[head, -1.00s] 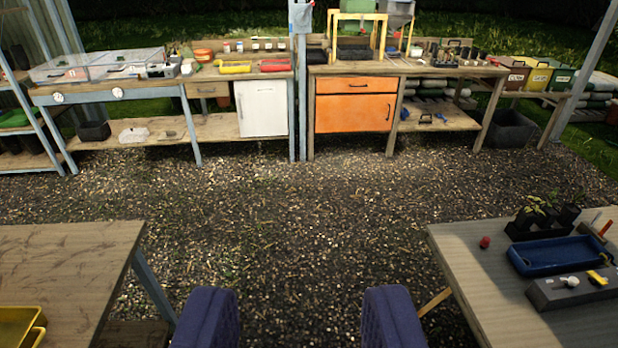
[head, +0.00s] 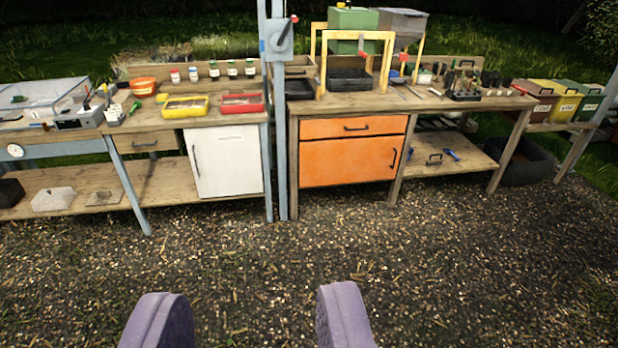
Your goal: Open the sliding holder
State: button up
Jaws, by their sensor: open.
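Two drawers are in view, and I cannot tell which is the sliding holder. An orange drawer (head: 330,128) with a dark bar handle (head: 356,128) sits under the right workbench's top, above an orange door (head: 340,162). A plain wood drawer (head: 150,142) with a small dark handle is under the left bench, beside a white cabinet door (head: 225,165). Both drawers look shut. My gripper (head: 248,305) is open and empty, its two purple fingers wide apart over the gravel, well short of both benches.
Clear gravel (head: 400,250) lies between me and the benches. A blue-grey post (head: 279,150) stands between them. Yellow (head: 185,112) and red (head: 242,108) trays and a yellow frame (head: 389,62) stand on top. Lidded bins (head: 540,103) are at the far right.

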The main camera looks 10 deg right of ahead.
aim_at(393, 79)
jog(key=i+l+z, duration=0.2)
jog(key=i, duration=0.75)
jog(key=i+z, duration=0.25)
jog(key=i, duration=0.7)
jog(key=i+j+z, duration=0.2)
jog(key=i, duration=0.8)
jog(key=i+z, duration=0.15)
jog(key=i, duration=0.5)
jog(key=i+j+z, duration=0.15)
jog(key=i, duration=0.5)
jog(key=i+j+z, duration=0.15)
jog(key=i, duration=0.5)
jog(key=i+j+z, duration=0.25)
jog(key=i, duration=0.15)
jog(key=i+j+z, duration=0.2)
jog(key=i+j, duration=0.1)
jog(key=i, duration=0.1)
